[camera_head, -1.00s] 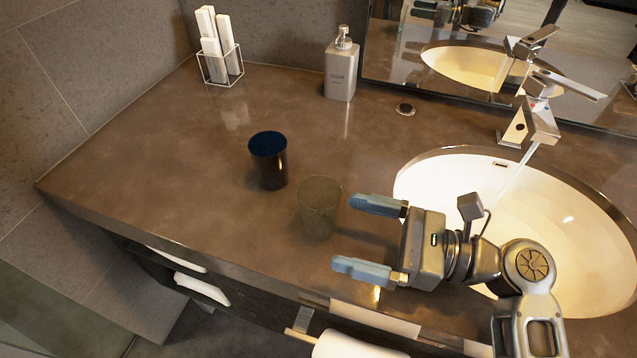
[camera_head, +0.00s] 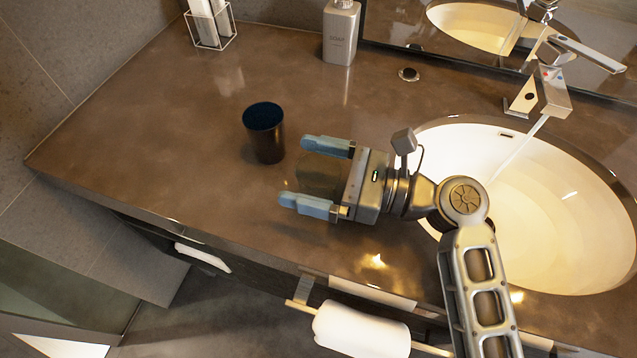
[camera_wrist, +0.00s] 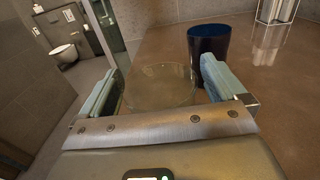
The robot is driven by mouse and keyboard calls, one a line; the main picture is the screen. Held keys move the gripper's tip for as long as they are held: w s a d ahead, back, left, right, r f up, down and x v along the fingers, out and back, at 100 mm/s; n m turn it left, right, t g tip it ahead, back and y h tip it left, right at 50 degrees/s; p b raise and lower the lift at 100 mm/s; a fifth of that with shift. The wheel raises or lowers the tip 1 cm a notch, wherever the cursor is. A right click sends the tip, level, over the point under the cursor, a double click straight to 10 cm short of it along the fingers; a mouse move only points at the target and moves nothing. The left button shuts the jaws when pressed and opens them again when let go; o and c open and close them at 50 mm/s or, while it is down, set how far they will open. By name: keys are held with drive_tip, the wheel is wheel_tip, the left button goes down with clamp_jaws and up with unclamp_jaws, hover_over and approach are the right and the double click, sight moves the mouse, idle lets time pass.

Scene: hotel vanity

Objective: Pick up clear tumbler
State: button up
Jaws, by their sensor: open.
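The clear tumbler (camera_head: 317,176) is a see-through, brownish glass standing upright on the brown counter. In the head view it is between the two blue fingers of my gripper (camera_head: 314,175), partly hidden by them. In the wrist view the tumbler (camera_wrist: 160,86) shows between the open fingers of my gripper (camera_wrist: 160,88), its round rim visible. The fingers stand on either side of it; I cannot tell whether either one touches it.
A dark blue cup (camera_head: 264,133) stands close by, behind and left of the tumbler. A soap bottle (camera_head: 340,32) and a wire holder (camera_head: 211,25) are at the back. The sink (camera_head: 520,215) is at right. The counter's left part is clear.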

drive_tip(key=shift+a, duration=0.3)
drive_tip(key=shift+c, duration=0.2)
drive_tip(key=c, duration=1.1)
